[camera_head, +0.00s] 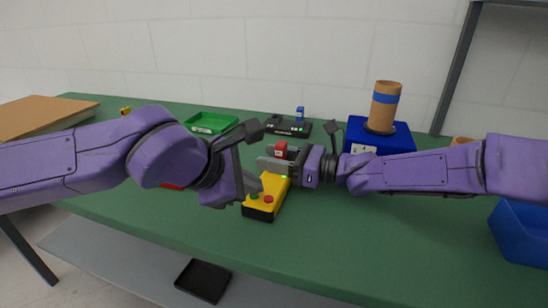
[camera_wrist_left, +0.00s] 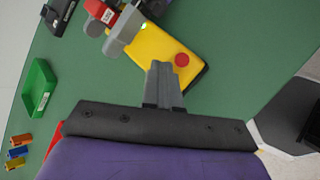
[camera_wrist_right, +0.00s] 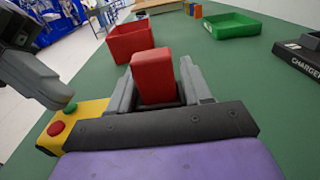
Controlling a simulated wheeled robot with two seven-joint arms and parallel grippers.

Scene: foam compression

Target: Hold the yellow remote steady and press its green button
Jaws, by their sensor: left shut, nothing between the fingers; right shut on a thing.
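The yellow remote (camera_head: 263,205) lies on the green table, with a red button (camera_head: 268,199) and a green button (camera_head: 253,196) near its front end. A small green light (camera_wrist_left: 144,27) glows on it. My left gripper (camera_wrist_left: 161,70) is shut and empty, pointing down over the remote. In the right wrist view its tip is at the green button (camera_wrist_right: 70,107); I cannot tell whether they touch. My right gripper (camera_wrist_right: 158,85) is shut on a red block (camera_wrist_right: 153,72) with a white label, at the remote's far end. The block's join with the remote is hidden.
A black charger (camera_head: 288,127) with a small blue block (camera_head: 300,113) stands behind. A green tray (camera_head: 211,122) is back left; a red bin (camera_wrist_right: 130,40) is mostly hidden by my left arm. A blue box (camera_head: 395,139) with a cardboard tube (camera_head: 385,105) is back right.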

